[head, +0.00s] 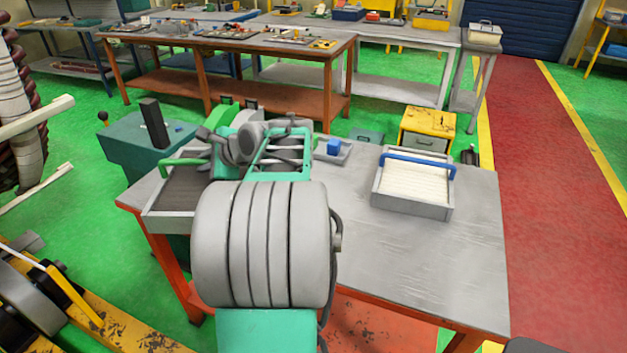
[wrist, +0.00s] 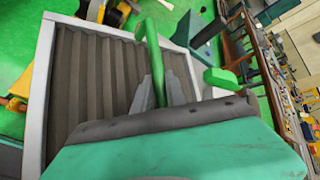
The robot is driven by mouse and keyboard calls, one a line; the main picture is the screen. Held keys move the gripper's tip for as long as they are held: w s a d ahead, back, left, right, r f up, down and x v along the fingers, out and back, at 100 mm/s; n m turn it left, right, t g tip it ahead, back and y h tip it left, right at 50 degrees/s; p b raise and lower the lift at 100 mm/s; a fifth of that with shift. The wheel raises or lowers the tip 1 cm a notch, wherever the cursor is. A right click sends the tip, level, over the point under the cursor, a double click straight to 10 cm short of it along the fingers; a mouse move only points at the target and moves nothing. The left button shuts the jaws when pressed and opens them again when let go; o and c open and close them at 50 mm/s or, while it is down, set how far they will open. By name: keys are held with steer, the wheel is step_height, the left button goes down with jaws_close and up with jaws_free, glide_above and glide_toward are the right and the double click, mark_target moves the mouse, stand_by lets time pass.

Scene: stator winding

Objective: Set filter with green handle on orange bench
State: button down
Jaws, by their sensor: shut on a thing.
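The filter with green handle has a light grey frame and brown pleats (head: 185,187). It is at the left end of the near bench in the head view, partly behind my arm. In the wrist view the filter (wrist: 100,85) fills the left half. My gripper (wrist: 168,92) is shut on its green handle (wrist: 150,45); in the head view my arm hides the fingers. I cannot tell whether the filter rests on the bench or hangs just above it. The near bench (head: 440,265) has a grey top and orange-red legs. Another orange-brown bench (head: 160,38) stands farther back.
A filter with blue handle (head: 415,185) and white pleats sits on the near bench's right half. A small grey tray (head: 340,158) with a blue block is behind my arm. A green cabinet (head: 130,150) stands behind left. The bench's front right is clear.

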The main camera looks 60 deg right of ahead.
steer(key=d, duration=0.1)
steer(key=s+d, duration=0.1)
steer(key=d+r, duration=0.1)
steer(key=d, duration=0.1)
steer(key=shift+s, duration=0.4)
steer(key=w+d+f, duration=0.1)
steer(key=w+d, duration=0.1)
steer(key=w+d+f+p, duration=0.1)
steer(key=w, duration=0.1)
steer(key=w+d+f+p, duration=0.1)
steer(key=w+d, duration=0.1)
steer(key=shift+d+f, duration=0.3)
steer(key=w+d+f+p, duration=0.2)
steer(key=w+d+f, duration=0.2)
steer(key=f, duration=0.5)
steer(key=shift+w+f, duration=0.15)
steer(key=shift+f, duration=0.05)
steer(key=c, duration=1.4)
jaws_free()
steer(key=shift+f, duration=0.15)
steer(key=shift+o, duration=0.2)
